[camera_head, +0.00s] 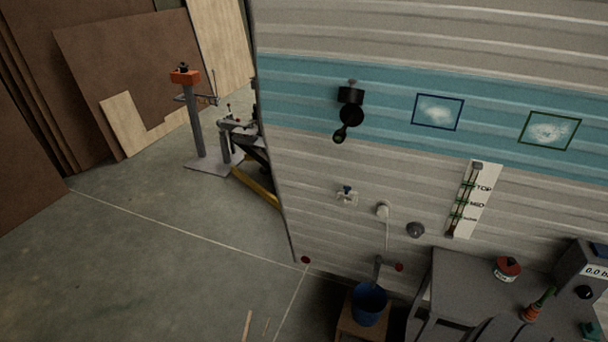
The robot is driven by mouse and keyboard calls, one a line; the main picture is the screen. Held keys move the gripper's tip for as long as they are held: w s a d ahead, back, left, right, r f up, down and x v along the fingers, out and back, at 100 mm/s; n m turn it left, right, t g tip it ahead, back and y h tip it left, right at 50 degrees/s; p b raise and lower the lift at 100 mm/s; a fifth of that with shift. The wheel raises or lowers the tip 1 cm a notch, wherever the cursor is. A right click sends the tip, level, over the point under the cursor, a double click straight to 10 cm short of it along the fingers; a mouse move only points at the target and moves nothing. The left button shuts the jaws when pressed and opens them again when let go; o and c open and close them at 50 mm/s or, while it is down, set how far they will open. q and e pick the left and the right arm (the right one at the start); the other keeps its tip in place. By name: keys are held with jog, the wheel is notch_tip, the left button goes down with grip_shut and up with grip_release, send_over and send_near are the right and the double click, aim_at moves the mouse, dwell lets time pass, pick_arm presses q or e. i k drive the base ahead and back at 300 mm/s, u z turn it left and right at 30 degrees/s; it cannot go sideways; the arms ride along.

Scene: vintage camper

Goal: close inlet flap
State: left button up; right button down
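A black fitting (350,114) is mounted on the blue band of the camper wall, in the upper middle of the head view. It has a dark block at the top, a round dark part below it, and a smaller rounded piece hanging down to the lower left. This looks like the inlet with its flap hanging open, but it is too small and dark to be sure. Neither of my grippers shows in this view.
Lower on the wall are a small tap (347,196), a white fitting with a hose (383,209) and a grey dome (415,230). A blue bucket (369,304) stands on a wooden stool. A grey bench (460,285) holds tools at right. The left floor is open.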

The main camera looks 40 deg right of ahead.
aim_at(346, 194)
jog(key=u, duration=0.25)
jog(key=i, duration=1.1)
jog(key=z, duration=0.85)
jog(key=i, duration=0.6)
jog(key=z, duration=0.65)
